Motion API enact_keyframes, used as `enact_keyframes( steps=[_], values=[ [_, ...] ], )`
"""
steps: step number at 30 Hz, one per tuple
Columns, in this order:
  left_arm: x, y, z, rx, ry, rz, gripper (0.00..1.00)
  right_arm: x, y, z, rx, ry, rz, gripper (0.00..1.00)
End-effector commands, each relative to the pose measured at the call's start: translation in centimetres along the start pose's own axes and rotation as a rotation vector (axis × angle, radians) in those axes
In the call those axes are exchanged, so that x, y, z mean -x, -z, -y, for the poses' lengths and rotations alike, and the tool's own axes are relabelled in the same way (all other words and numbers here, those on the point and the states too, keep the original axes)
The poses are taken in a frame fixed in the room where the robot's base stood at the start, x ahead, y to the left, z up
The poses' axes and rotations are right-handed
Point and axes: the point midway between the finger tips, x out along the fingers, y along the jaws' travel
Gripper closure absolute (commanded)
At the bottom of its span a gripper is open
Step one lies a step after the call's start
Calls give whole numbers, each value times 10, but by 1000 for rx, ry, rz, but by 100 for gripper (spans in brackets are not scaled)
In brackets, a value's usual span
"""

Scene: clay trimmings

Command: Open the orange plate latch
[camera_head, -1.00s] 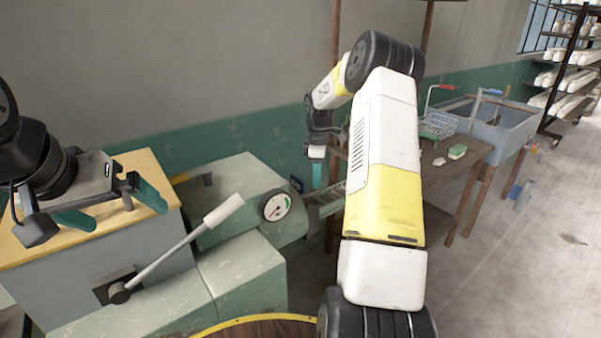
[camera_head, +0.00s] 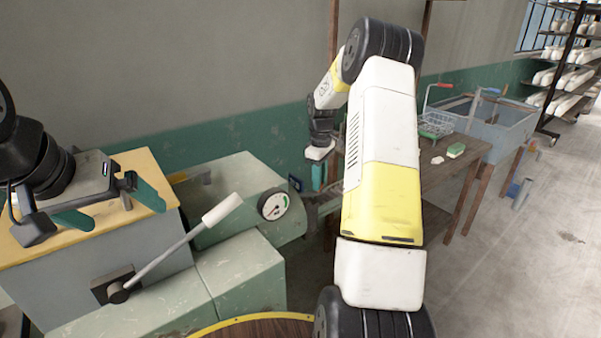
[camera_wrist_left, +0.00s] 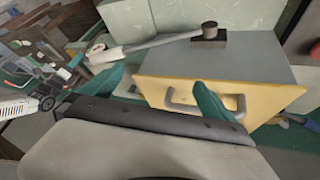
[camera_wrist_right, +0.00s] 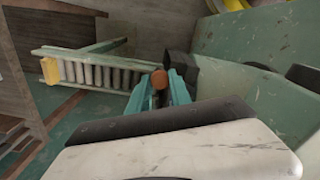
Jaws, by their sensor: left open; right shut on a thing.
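A round orange-brown knob (camera_wrist_right: 160,80) shows between my right gripper's teal fingers (camera_wrist_right: 172,90) in the right wrist view. It looks like part of the latch; the plate itself I cannot make out. The right gripper is shut on it, at the far end of the green machine (camera_head: 245,180). In the head view the right gripper (camera_head: 318,174) points down beside that end and the knob is hidden. My left gripper (camera_head: 108,206) is open and empty above the yellow-topped box; its spread fingers show in the left wrist view (camera_wrist_left: 158,92).
The yellow lid (camera_wrist_left: 225,100) has a grey handle (camera_wrist_left: 205,106). A lever with a white grip (camera_head: 222,208) rises beside a round gauge (camera_head: 273,204). A slatted green frame (camera_wrist_right: 100,74) extends from the machine's end. A wooden table (camera_head: 455,178) and grey tub (camera_head: 485,125) stand at right.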

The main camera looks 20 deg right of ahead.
Motion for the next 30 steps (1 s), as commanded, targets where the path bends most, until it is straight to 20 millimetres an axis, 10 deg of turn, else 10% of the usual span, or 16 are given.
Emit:
enact_keyframes(
  steps=[30],
  values=[
    [0,0,0,0,0,0,0,1,-18,47,-809,0,-2,100]
  ],
)
